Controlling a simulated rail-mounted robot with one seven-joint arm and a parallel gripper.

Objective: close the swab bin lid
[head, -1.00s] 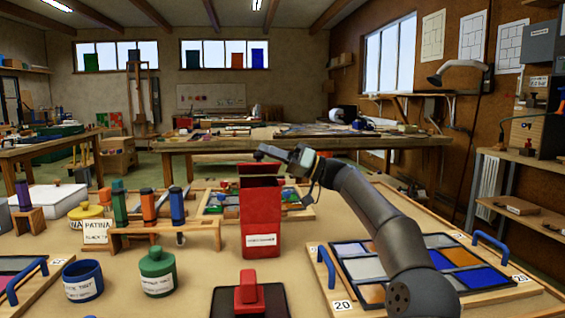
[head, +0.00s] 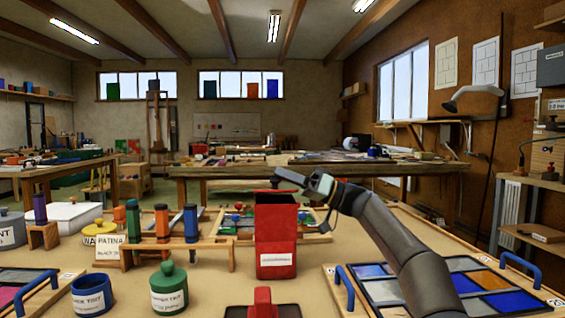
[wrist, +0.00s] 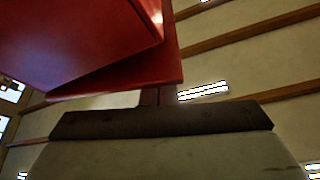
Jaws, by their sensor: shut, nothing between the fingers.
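The swab bin (head: 277,240) is a tall red box with a white label, standing upright near the middle of the bench in the head view. At its top is a red edge (head: 275,192) with a dark band below it, which looks like the lid standing partly open; its exact angle is hard to tell. My gripper (head: 279,178) is shut and empty, just above the bin's top, coming from the right. In the wrist view the fingers (wrist: 158,97) point at red panels (wrist: 95,40) close in front; I cannot tell whether they touch.
A wooden rack of coloured bottles (head: 175,250) stands left of the bin, with a green jar (head: 169,289) in front of it. A red-handled block (head: 263,302) is at the front. A glass panel tray (head: 480,285) lies right, below my arm.

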